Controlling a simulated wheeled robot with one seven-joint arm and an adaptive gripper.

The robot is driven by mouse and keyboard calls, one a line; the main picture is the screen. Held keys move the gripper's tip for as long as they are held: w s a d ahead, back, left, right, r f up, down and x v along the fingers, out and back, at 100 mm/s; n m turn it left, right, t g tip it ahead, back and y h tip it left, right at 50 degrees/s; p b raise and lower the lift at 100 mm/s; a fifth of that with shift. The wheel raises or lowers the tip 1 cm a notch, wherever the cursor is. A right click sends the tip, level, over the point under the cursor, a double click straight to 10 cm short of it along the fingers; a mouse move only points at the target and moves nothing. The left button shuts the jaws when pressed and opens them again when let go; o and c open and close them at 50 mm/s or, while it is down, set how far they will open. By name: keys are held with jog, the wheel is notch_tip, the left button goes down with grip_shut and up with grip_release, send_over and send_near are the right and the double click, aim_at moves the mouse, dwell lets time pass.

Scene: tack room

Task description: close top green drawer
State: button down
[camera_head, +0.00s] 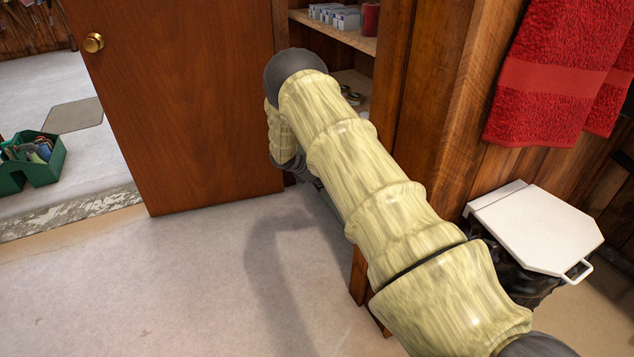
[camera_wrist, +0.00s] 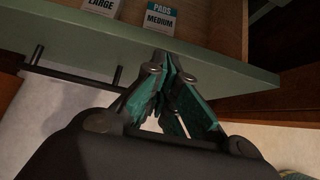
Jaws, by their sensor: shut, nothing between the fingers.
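The green drawer front (camera_wrist: 232,92) crosses the wrist view, and the drawer stands open with its wooden inside visible above the front. A dark bar handle (camera_wrist: 72,76) is on the front, left of my gripper. My gripper (camera_wrist: 164,60) is shut and empty, with its fingertips at the drawer front, right of the handle; I cannot tell whether they touch it. In the head view my arm hides the gripper and most of the drawer.
Labelled cards or boxes (camera_wrist: 160,16) are in the drawer. In the head view a shelf (camera_head: 338,34) is above, an open brown door (camera_head: 180,110) is left, and a white-lidded bin (camera_head: 535,228) is right. The floor (camera_head: 150,280) in front is clear.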

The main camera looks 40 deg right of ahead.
jog(key=s+d+p, duration=0.1)
jog(key=s+d, duration=0.1)
jog(key=d, duration=1)
jog(key=shift+d, duration=0.25)
